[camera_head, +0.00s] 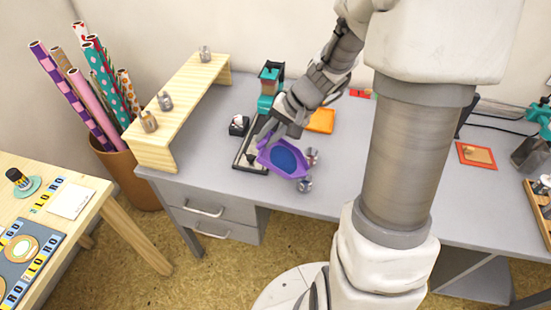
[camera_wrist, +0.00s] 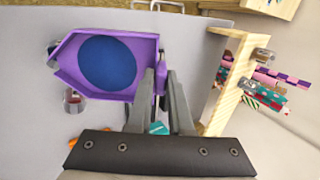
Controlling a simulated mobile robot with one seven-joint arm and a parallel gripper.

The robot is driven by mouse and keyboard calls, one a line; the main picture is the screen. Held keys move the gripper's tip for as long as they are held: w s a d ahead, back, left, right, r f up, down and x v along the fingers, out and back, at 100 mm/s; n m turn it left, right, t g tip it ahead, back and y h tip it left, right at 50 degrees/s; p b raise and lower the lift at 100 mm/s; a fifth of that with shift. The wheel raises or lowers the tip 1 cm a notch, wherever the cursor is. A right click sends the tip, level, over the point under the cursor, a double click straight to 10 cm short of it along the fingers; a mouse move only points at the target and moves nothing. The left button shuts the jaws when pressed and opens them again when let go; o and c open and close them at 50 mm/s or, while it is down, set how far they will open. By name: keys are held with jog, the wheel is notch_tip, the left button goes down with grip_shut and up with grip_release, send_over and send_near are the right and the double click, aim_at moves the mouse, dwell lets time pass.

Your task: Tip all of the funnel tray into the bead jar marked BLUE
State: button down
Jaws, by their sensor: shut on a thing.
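The purple funnel tray (camera_head: 264,156) holds a round patch of blue beads (camera_head: 287,158). Two small jars with metallic lids or tops, one jar (camera_head: 312,156) and another jar (camera_head: 305,185), stand close to the tray's spout side. In the wrist view they appear as jars (camera_wrist: 72,98) and (camera_wrist: 53,48). No jar marking is readable.
A wooden riser (camera_head: 192,88) stands at left with three small jars, among them a jar (camera_head: 148,122) and a jar (camera_head: 205,53). The grey desk (camera_head: 240,190) is clear in front.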

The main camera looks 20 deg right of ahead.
aim_at(278, 156)
jog(key=shift+r, duration=0.1)
jog(key=shift+s+d+b, duration=0.15)
jog(key=shift+d+b, duration=0.1)
jog(key=shift+b, duration=0.4)
jog(key=shift+s+d+r+t+y+b, duration=0.1)
jog(key=shift+d+r+t+y+b, duration=0.05)
jog(key=shift+r+t+y+b, duration=0.2)
jog(key=shift+s+d+y+b, duration=0.15)
jog(key=shift+d+y+b, duration=0.1)
jog(key=shift+b, duration=0.5)
jog(key=shift+s+r, duration=0.1)
jog(key=shift+r, duration=0.2)
jog(key=shift+d+t+b, duration=0.15)
jog(key=shift+t+b, duration=0.1)
jog(key=shift+b, duration=0.1)
jog(key=shift+s+d+y, duration=0.1)
jog(key=shift+d+y, duration=0.05)
jog(key=shift+y, duration=0.15)
jog(key=shift+s+d+r+b, duration=0.15)
jog(key=shift+r+b, duration=0.1)
jog(key=shift+b, duration=0.25)
